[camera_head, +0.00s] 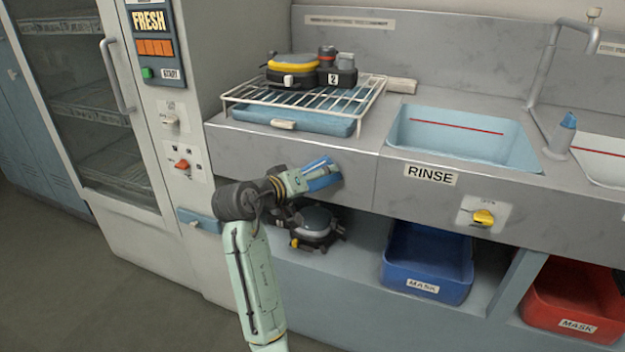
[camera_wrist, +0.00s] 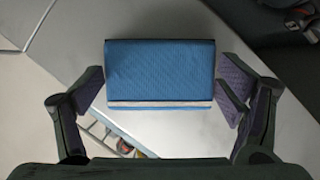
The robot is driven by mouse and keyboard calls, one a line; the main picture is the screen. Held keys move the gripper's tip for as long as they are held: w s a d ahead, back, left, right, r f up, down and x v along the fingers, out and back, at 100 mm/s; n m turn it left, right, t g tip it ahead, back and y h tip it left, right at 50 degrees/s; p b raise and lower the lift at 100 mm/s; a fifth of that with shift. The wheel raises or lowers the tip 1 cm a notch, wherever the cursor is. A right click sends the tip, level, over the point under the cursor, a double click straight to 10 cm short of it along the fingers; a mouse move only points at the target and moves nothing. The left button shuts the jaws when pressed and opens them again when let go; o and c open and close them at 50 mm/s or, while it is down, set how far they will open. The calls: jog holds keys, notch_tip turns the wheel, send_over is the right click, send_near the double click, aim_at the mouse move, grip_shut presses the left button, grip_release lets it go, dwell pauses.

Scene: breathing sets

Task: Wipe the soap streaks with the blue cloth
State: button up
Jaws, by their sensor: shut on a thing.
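The blue cloth (camera_wrist: 160,70) is a folded, textured block with a pale band along one edge. In the wrist view it lies between the two fingers of my gripper (camera_wrist: 161,85), which is shut on it. In the head view my gripper (camera_head: 312,176) holds the cloth in front of the grey counter's front face (camera_head: 355,180), below the drying rack and left of the RINSE label. Whether the cloth touches that face, I cannot tell. I cannot make out any soap streaks in either view; my gripper and the cloth hide part of the front face.
A wire rack (camera_head: 235,99) on the counter bears a yellow-and-black breathing set (camera_head: 292,66). The rinse sink (camera_head: 455,150) is to the right. Below are a blue bin (camera_head: 425,265), a red bin (camera_head: 570,300) and another set (camera_head: 315,225). A glass-door cabinet (camera_head: 95,100) stands left.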

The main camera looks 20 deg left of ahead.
aim_at(330, 179)
jog(key=shift+d, duration=0.1)
jog(key=shift+d+r+p, duration=0.1)
jog(key=shift+d+p, duration=0.55)
jog(key=shift+d, duration=1.3)
jog(key=shift+w, duration=0.1)
jog(key=shift+a, duration=0.1)
jog(key=shift+a, duration=0.2)
jog(key=shift+c, duration=0.5)
jog(key=a+p, duration=0.1)
jog(key=a, duration=0.2)
jog(key=shift+a, duration=0.3)
jog(key=s+p, duration=0.1)
jog(key=s, duration=0.5)
